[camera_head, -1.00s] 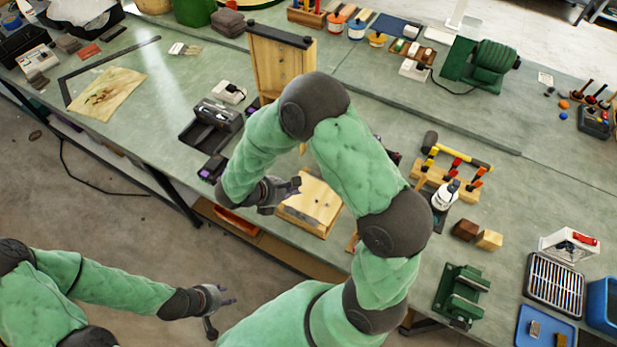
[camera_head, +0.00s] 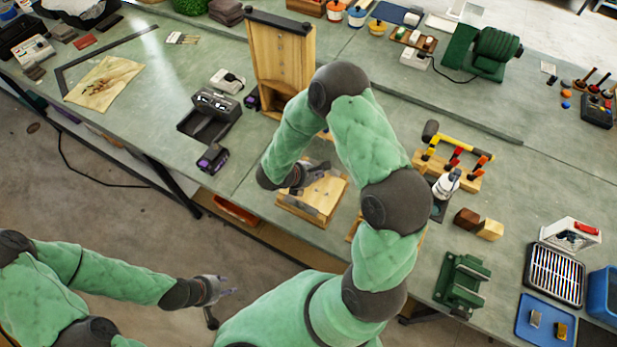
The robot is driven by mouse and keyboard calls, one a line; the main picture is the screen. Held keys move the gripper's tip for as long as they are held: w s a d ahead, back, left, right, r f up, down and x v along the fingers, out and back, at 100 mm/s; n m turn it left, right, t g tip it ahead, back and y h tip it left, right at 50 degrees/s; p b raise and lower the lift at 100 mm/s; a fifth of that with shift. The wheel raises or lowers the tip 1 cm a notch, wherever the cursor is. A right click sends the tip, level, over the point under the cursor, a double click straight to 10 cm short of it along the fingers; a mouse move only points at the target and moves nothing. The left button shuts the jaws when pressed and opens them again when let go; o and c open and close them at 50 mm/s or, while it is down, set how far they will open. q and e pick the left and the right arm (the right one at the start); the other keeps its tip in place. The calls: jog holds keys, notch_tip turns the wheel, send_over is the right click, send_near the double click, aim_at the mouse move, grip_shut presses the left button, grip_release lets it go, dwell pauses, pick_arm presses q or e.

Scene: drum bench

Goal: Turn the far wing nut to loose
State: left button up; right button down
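A light wooden block (camera_head: 318,206) with small dark fittings on top sits at the near edge of the green bench. My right gripper (camera_head: 318,176) is over the block's far part, and its fingers hide some of the top. The picture is too small to tell if the fingers touch a fitting or how far apart they are. I cannot make out the far wing nut. My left gripper (camera_head: 222,302) hangs over the floor, away from the bench, with its fingers apart and empty.
A tall wooden frame (camera_head: 281,55) stands behind the block. A black tray device (camera_head: 211,115) and a small dark box (camera_head: 212,158) lie to the left. A tool rack (camera_head: 450,172) and green vise (camera_head: 462,284) are to the right of my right arm.

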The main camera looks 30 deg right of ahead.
jog(key=shift+d, duration=0.45)
jog(key=shift+s+d+f+n+t+b, duration=0.15)
jog(key=shift+d+n+t+b, duration=0.35)
jog(key=shift+b, duration=0.3)
jog(key=shift+s+n+t+b, duration=0.1)
jog(key=shift+n+t+b, duration=0.3)
jog(key=shift+n+b, duration=0.2)
jog(key=shift+s+d+b, duration=0.1)
jog(key=shift+d+b, duration=0.05)
jog(key=shift+b, duration=0.2)
